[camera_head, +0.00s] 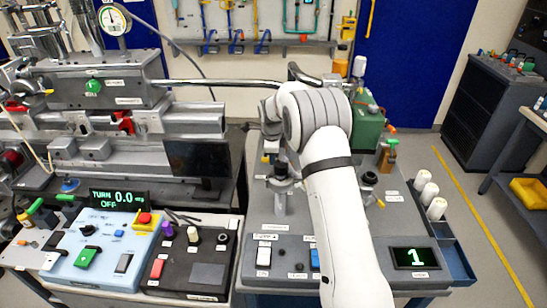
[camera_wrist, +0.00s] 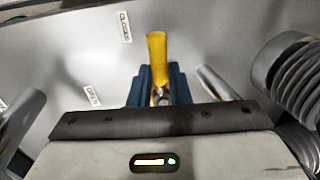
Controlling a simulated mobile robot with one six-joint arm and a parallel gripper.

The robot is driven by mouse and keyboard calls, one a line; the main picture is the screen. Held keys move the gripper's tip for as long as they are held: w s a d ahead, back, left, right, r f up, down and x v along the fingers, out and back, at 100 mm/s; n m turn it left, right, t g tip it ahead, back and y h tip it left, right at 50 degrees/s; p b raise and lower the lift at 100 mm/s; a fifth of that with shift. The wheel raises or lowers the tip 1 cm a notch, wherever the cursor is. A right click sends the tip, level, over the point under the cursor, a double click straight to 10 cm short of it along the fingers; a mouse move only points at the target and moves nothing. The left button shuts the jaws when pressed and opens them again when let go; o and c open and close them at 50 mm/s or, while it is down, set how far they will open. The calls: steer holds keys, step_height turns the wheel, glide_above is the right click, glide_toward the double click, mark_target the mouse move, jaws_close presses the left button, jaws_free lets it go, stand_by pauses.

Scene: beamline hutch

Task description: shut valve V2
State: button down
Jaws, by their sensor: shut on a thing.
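In the wrist view a yellow valve handle (camera_wrist: 157,48) stands between the blue fingertips of my gripper (camera_wrist: 160,80), which is shut on its lower part. The handle points up in the picture. A CLOSED label (camera_wrist: 124,27) lies to its upper left and an OPEN label (camera_wrist: 91,96) lower left. No V2 marking is readable. In the head view my arm hides the gripper and the held handle.
A grey bench panel (camera_head: 290,222) bears labels and a display (camera_head: 414,258) showing 1. White cylinders (camera_head: 425,188) stand at its right. A green box (camera_head: 368,125) stands behind my arm. In the wrist view a ribbed metal tube (camera_wrist: 298,75) is close on the right.

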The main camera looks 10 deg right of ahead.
steer(key=shift+r, duration=0.1)
steer(key=c, duration=1.3)
jaws_free()
steer(key=shift+c, duration=0.2)
step_height(320, 180, up, 8)
steer(key=s+b, duration=0.1)
steer(key=shift+s+a+f, duration=0.15)
steer(key=shift+s+f, duration=0.05)
steer(key=shift+s, duration=0.05)
